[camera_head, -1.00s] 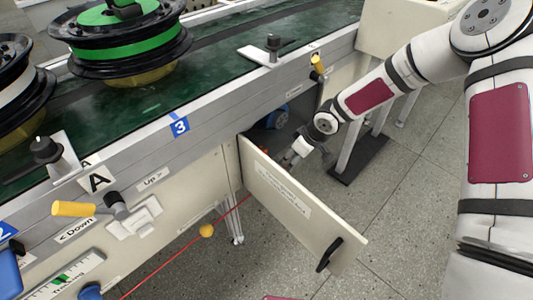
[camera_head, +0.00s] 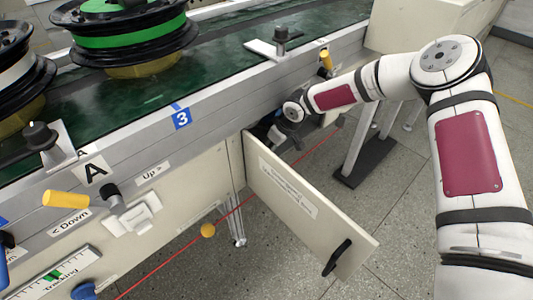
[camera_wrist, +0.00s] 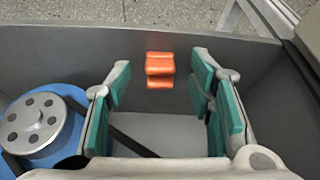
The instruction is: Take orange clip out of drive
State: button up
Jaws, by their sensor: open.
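The orange clip (camera_wrist: 160,66) sits on the far grey wall of the drive housing (camera_wrist: 215,45) in the wrist view. My gripper (camera_wrist: 161,76) is open, its teal-padded fingers on either side of the clip in the picture and apart from it. In the head view my wrist is at the opening under the conveyor; the clip is not visible there.
An open cream door (camera_head: 300,205) with a black handle (camera_head: 337,257) swings out below my arm. The conveyor frame (camera_head: 220,118) is above the opening. A red cord (camera_head: 170,262) with a yellow ball (camera_head: 208,230) runs past the door.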

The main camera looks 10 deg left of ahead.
jog(key=shift+w+a+f, duration=0.1)
jog(key=shift+a+f, duration=0.05)
jog(key=shift+f, duration=0.3)
jog(key=c, duration=0.9)
jog(key=shift+r+p, duration=0.2)
jog(key=shift+p, duration=0.1)
